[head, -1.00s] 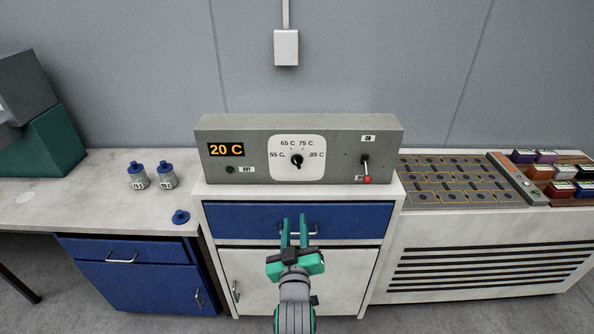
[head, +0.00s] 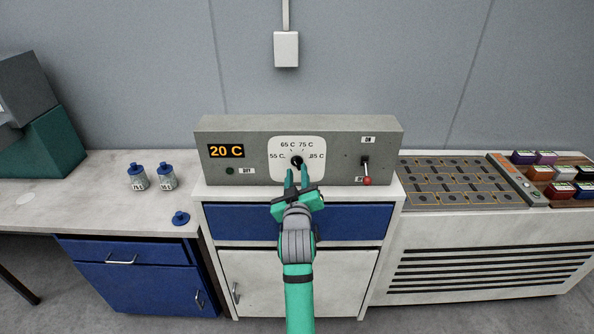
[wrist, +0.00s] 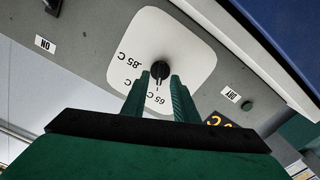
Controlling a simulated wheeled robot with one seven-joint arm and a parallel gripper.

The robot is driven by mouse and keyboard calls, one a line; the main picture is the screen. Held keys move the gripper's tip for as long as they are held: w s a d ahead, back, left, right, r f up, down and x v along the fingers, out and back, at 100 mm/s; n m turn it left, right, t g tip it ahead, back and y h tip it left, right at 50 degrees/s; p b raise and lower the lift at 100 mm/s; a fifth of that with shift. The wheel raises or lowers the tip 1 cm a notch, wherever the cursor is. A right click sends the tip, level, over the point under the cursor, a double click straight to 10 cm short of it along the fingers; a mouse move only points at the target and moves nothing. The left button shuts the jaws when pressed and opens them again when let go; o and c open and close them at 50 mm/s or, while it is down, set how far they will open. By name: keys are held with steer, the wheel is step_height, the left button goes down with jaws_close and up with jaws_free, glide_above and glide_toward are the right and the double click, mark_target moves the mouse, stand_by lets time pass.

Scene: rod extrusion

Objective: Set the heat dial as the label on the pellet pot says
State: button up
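The heat dial (head: 296,161) is a black knob on a white plate marked 55, 65, 75 and 85 C; which mark it points at is unclear. The orange display (head: 226,151) reads 20 C. My gripper (head: 297,175) is open just in front of and below the knob. In the wrist view the fingertips (wrist: 159,80) lie either side of the knob (wrist: 160,69), with nothing gripped; contact cannot be told. Two grey pots with blue caps, a left pot (head: 138,178) and a right pot (head: 167,177), stand on the left bench. Their labels are too small to read surely.
A red-tipped lever (head: 366,172) is down on the panel's right, near ON and OFF labels. A small dark light (head: 230,170) sits by a DRY label. A blue lid (head: 181,217) lies on the left bench.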

mark_target(297, 163)
steer(key=shift+w, duration=1.2)
jaws_close()
